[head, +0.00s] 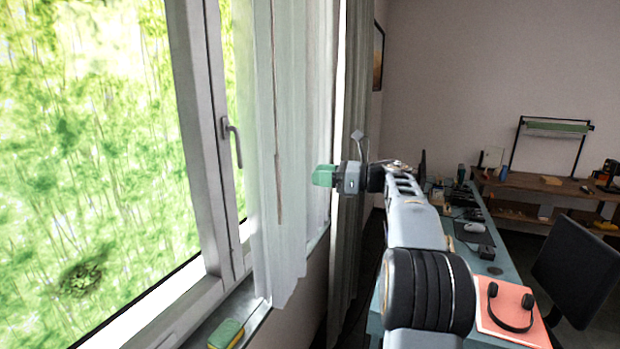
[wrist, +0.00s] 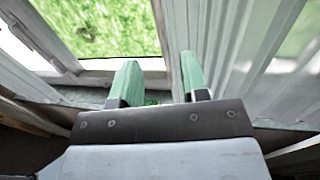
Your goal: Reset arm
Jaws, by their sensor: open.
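My gripper (head: 323,176) is stretched out in front of the white curtain in the head view, with its green fingers pointing left toward the window. In the wrist view my gripper (wrist: 160,82) shows its two green fingers apart, with nothing held between them. The white curtain (head: 285,150) hangs just beyond the fingers; I cannot tell whether they touch it. My arm reaches up from the bottom of the head view.
A window (head: 190,120) with a handle (head: 232,140) is at left. A green and yellow sponge (head: 226,333) lies on the sill. At right are a blue-green desk (head: 500,262) with headphones (head: 512,308) on a pink mat, a dark monitor (head: 577,262) and a wooden shelf (head: 550,187).

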